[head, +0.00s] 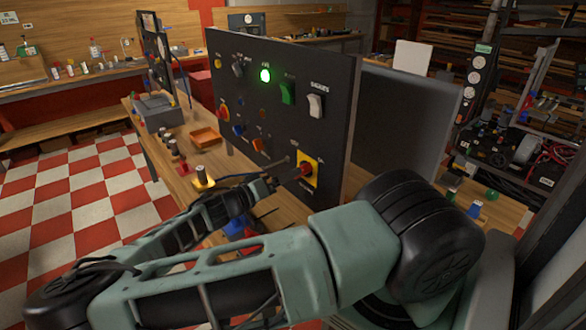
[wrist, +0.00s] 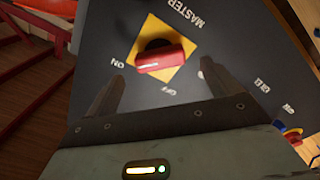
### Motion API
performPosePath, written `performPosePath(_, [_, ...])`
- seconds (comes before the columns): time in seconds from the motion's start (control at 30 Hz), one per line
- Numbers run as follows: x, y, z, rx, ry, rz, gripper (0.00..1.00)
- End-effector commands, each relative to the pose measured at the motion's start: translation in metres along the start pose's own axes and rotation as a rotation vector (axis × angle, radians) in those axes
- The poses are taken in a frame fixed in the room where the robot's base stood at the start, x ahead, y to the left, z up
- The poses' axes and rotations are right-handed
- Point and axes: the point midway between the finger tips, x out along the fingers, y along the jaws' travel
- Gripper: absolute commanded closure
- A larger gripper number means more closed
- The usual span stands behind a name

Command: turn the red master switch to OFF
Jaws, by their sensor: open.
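The red master switch (wrist: 160,61) sits on a yellow square plate (wrist: 178,32) on a dark panel. In the wrist view its red handle lies nearly crosswise in the picture, between the ON and OFF labels. The switch also shows in the head view (head: 306,170), low on the panel's right part. My gripper (wrist: 165,90) is open, with one finger on each side of the handle in the picture. I cannot tell whether either finger touches it. In the head view my gripper (head: 275,183) is small, close to the panel and left of the switch.
The dark panel (head: 290,128) stands upright on a wooden bench and carries a lit green lamp (head: 265,75), a green rocker (head: 287,93), a white rocker (head: 315,105) and several knobs. An orange tray (head: 205,138) and small parts lie on the bench to the left. A checkered floor (head: 80,195) is open at left.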

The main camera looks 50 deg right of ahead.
Motion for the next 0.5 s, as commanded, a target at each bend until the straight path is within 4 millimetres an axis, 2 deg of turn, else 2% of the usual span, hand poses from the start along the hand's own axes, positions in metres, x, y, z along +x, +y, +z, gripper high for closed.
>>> performPosePath(0.1, [0.019, 0.003, -0.002, 0.000, 0.000, 0.004, 0.11])
performPosePath(0.2, [0.028, 0.002, -0.001, 0.000, 0.000, 0.002, 0.11])
performPosePath(0.5, [0.036, 0.000, 0.000, 0.000, 0.000, 0.000, 0.11])
